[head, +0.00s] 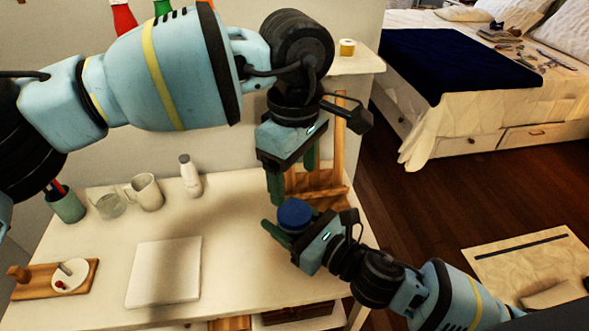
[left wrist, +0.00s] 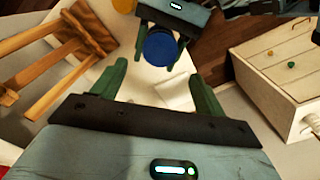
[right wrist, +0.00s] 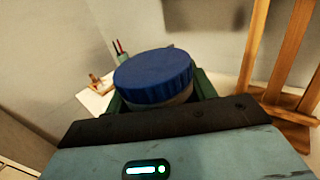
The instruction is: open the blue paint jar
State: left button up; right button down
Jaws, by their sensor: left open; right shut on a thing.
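The blue paint jar (head: 295,213) has a ridged blue lid and is held above the right end of the white table. My right gripper (head: 282,232) is shut on the jar's body below the lid. In the right wrist view the lid (right wrist: 153,76) sits on the pale jar body between the green fingers. My left gripper (head: 292,180) is open and points down just above the jar. In the left wrist view the blue lid (left wrist: 160,47) shows beyond and between the open green fingers, apart from them. Most of the jar body is hidden by the lid and fingers.
The white table (head: 225,235) holds a canvas (head: 165,272), a mug (head: 146,193), a glass (head: 110,205), a white bottle (head: 189,176), a brush cup (head: 68,206) and a wooden board (head: 28,284). A wooden easel (head: 335,185) stands close behind my grippers.

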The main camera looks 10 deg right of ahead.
aim_at(294, 211)
pick_arm(q)
jog(key=shift+f, duration=3.95)
jog(key=c, duration=1)
jog(key=n, duration=0.6)
jog(key=shift+r, duration=0.4)
jog(key=shift+r, duration=0.8)
jog(key=shift+r, duration=0.1)
